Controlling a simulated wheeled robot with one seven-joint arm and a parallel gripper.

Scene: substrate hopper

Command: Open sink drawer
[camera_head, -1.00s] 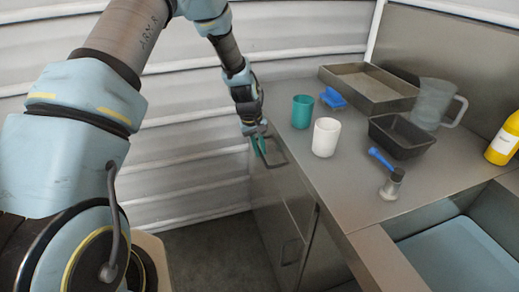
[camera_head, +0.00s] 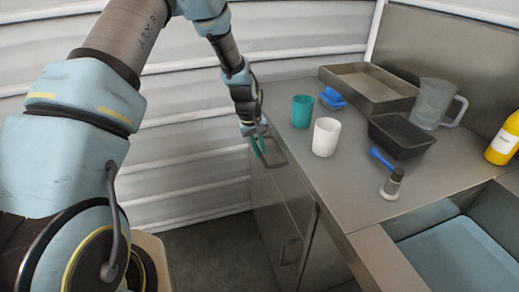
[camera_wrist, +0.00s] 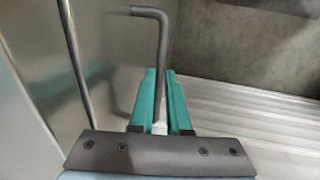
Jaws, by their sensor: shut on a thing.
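The drawer handle (camera_head: 281,159), a dark bent bar, stands out from the upper part of the grey cabinet front. It also shows close up in the wrist view (camera_wrist: 164,50). My gripper (camera_head: 258,146) is at the handle, left of the counter's edge. Its teal fingers, seen in the wrist view (camera_wrist: 160,103), are shut around the handle's near stretch. The drawer front (camera_wrist: 105,85) is the smooth grey face left of the handle in the wrist view. I cannot tell whether it stands out from the cabinet.
A teal cup (camera_head: 302,111), a white cup (camera_head: 326,137), a black tub (camera_head: 402,137) and a blue-handled brush (camera_head: 391,185) stand on the counter (camera_head: 350,195). The sink (camera_head: 455,255) is at the right. Corrugated wall (camera_head: 195,165) is left.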

